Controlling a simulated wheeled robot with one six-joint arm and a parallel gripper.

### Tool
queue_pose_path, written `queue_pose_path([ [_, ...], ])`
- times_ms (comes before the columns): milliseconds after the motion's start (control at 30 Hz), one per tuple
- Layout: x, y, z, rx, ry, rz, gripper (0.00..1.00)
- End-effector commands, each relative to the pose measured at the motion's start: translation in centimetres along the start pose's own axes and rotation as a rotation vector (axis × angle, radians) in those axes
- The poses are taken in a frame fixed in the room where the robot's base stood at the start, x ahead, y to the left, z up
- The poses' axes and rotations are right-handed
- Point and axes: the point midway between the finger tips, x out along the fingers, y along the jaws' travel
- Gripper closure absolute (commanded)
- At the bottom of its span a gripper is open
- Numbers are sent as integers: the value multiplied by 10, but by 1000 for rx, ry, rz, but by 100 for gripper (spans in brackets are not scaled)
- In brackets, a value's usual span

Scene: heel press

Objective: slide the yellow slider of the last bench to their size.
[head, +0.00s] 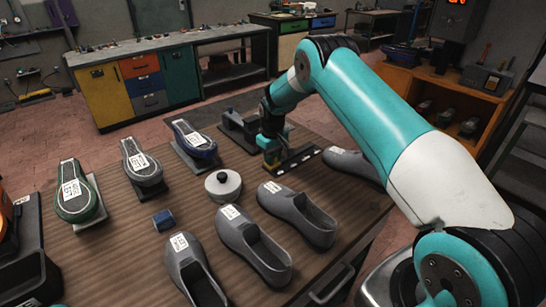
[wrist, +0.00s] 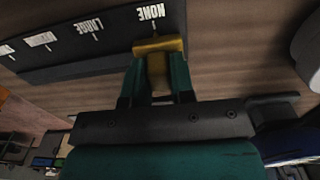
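The yellow slider (wrist: 158,47) sits at the edge of a dark strip (wrist: 85,50) in the wrist view, beside the label NONE (wrist: 150,12). The label LARGE (wrist: 90,27) and further labels lie to the left along the strip, upside down. My gripper (wrist: 157,78) has its two teal fingers on either side of the slider's stem and looks shut on it. In the head view my gripper (head: 272,158) is down at the left end of the dark strip (head: 300,160) on the wooden bench, and mostly hides the slider.
Several grey shoes (head: 298,212) lie along the bench's near side. A green shoe (head: 78,197), a dark grey one (head: 142,163) and a blue one (head: 195,141) stand on supports. A round pale lidded piece (head: 222,186) and a small blue block (head: 163,220) stand between them.

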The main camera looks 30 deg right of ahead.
Motion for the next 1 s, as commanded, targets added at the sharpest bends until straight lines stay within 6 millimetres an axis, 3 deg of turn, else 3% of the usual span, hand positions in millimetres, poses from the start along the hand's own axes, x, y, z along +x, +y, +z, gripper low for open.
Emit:
queue_pose_path([
  [67,0,0,0,0,0,0,100],
  [267,1,4,0,1,0,0,100],
  [600,3,60,6,5,3,1,100],
  [900,-1,59,5,0,1,1,100],
  [933,-1,58,5,0,0,1,70],
  [1000,-1,58,5,-1,0,0,54],
])
